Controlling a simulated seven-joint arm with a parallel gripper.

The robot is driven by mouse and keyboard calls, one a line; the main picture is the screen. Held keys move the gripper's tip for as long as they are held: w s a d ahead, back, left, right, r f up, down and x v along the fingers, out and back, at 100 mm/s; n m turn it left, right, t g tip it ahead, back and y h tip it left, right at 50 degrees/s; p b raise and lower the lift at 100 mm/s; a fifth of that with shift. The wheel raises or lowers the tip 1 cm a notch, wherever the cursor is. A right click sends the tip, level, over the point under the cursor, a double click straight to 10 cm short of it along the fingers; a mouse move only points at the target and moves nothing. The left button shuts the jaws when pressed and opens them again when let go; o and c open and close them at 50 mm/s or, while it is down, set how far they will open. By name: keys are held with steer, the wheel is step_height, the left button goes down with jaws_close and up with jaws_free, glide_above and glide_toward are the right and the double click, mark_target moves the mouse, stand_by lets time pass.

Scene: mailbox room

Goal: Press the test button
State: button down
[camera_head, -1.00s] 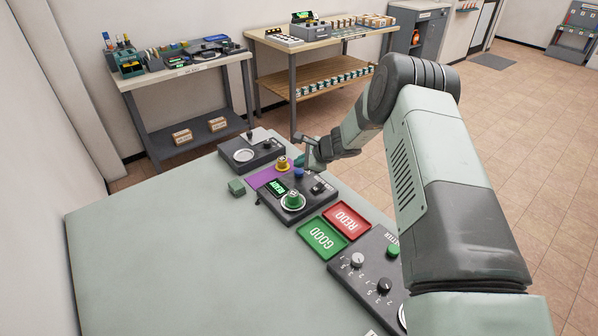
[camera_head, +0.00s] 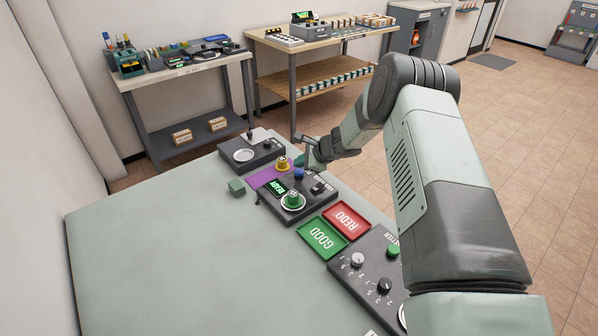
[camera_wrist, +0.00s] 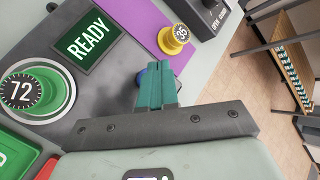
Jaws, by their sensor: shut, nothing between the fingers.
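A dark test device (camera_head: 265,204) stands on the table, with a lit green READY display (camera_head: 277,188) that also shows in the wrist view (camera_wrist: 87,43). A green knob marked 72 (camera_wrist: 24,92) sits in the device's round seat, also seen in the head view (camera_head: 293,199). A blue button (camera_head: 299,173) is at the device's far edge. In the wrist view the blue button (camera_wrist: 141,78) is mostly hidden behind my fingers. My gripper (camera_wrist: 154,68) is shut and empty, its teal fingertips over or beside the button; I cannot tell whether they touch it.
A yellow knob marked 35 (camera_wrist: 174,39) stands on a purple mat (camera_wrist: 148,20) close to my fingers. Green GOOD (camera_head: 321,238) and red REDO (camera_head: 346,220) trays lie in front of the device. The left tabletop (camera_head: 160,245) is clear.

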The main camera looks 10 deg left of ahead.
mark_target(301, 173)
steer(key=shift+f, duration=0.2)
stand_by(0.6)
steer(key=shift+f, duration=0.25)
steer(key=shift+f, duration=0.55)
stand_by(0.6)
stand_by(0.4)
steer(key=shift+r, duration=0.95)
steer(key=shift+r, duration=2.55)
